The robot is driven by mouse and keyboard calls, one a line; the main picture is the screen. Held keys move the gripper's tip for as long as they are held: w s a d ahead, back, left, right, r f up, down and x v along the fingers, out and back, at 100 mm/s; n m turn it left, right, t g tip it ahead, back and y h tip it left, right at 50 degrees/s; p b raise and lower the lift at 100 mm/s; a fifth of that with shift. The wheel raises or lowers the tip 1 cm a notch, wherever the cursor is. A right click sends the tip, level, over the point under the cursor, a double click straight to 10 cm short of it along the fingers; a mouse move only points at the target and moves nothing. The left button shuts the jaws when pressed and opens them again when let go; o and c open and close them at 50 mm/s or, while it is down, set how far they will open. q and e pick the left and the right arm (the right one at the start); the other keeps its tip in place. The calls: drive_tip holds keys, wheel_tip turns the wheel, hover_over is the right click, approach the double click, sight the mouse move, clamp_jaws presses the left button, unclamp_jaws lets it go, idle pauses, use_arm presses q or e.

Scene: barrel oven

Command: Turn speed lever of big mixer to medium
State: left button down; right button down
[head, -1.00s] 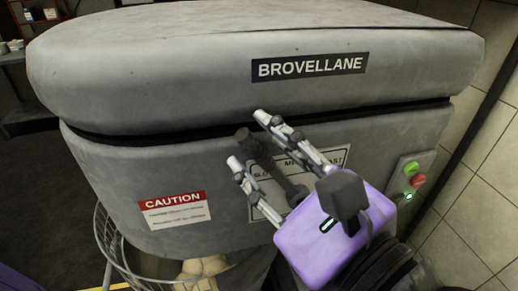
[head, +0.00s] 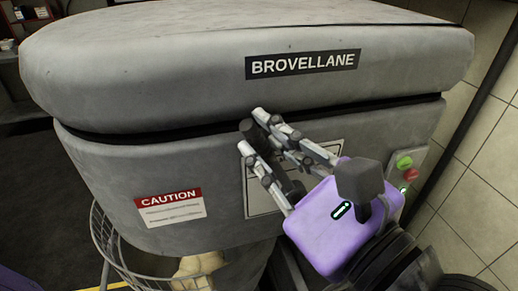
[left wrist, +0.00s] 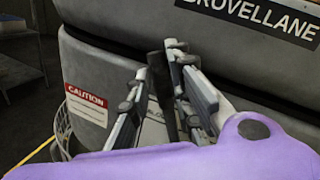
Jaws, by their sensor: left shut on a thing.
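The big mixer's grey head (head: 150,90) fills the head view, with a BROVELLANE label on its upper part. The dark speed lever (head: 249,129) stands out from a pale speed plate (head: 257,203) on its front, tilted up and to the left. My left gripper (head: 253,131) has its fingers closed around the lever near its knob. In the left wrist view the dark lever (left wrist: 159,84) shows between the fingers of my gripper (left wrist: 158,62). My gripper hides most of the plate, so its speed marks cannot be read. My right gripper is out of view.
A green button (head: 404,161) and a red button (head: 411,173) sit right of my gripper. A caution label (head: 170,207) is at lower left. A wire guard (head: 110,245) rings the area below the head. A tiled wall (head: 475,165) stands at the right.

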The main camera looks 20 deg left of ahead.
use_arm(q)
drive_tip(key=w+d+m, duration=0.1)
drive_tip(key=d+m, duration=0.1)
drive_tip(key=w+d+r+m+t, duration=0.1)
drive_tip(key=d+m, duration=0.1)
drive_tip(key=shift+w+r, duration=0.15)
drive_tip(key=shift+w, duration=0.25)
drive_tip(key=shift+w+d+m+t+y+p, duration=0.3)
drive_tip(key=shift+w+d+m+t, duration=0.15)
drive_tip(key=shift+d+m, duration=0.35)
drive_tip(key=c, duration=1.6)
unclamp_jaws()
drive_tip(key=shift+a, duration=0.1)
